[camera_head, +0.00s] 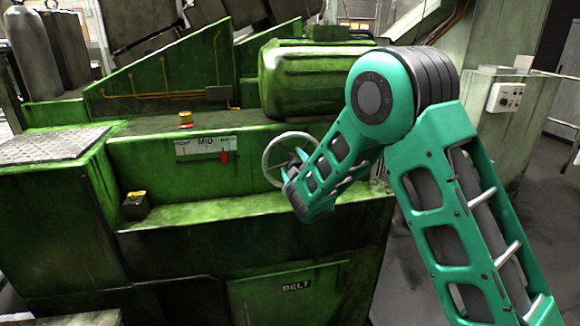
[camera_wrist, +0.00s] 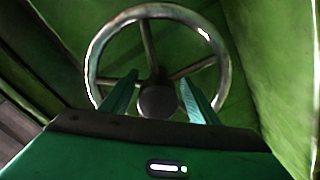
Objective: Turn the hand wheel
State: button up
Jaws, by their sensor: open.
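The hand wheel (camera_head: 268,160) is a metal ring with spokes on the front of the green machine, left of my forearm in the head view. My arm hides part of it there. In the wrist view the hand wheel (camera_wrist: 92,48) fills the upper middle, with its dark round hub (camera_wrist: 157,100) near the centre. My gripper (camera_wrist: 160,88) is open, with one teal finger on each side of the hub as seen from the wrist. The fingers overlap the lower part of the wheel in the picture. I cannot tell whether they touch it.
The green machine (camera_head: 250,215) has a ledge below the wheel. A label plate with a red pointer (camera_head: 224,156) is left of the wheel, and a small yellow-and-black box (camera_head: 136,205) sits on the ledge. A large green rounded housing (camera_head: 310,80) is above the wheel. Floor shows at the right.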

aim_at(297, 167)
jog(key=shift+s, duration=0.1)
jog(key=v, duration=1)
jog(key=shift+s, duration=0.2)
dwell(1.6)
jog(key=s+m, duration=0.4)
jog(key=m, duration=0.8)
jog(key=shift+d+x, duration=0.2)
jog(key=shift+x, duration=1.55)
jog(key=shift+d+x, duration=0.15)
jog(key=shift+x, duration=1.6)
jog(key=shift+d+x, duration=0.2)
jog(key=shift+x, duration=1.55)
jog(key=shift+w+r, duration=0.1)
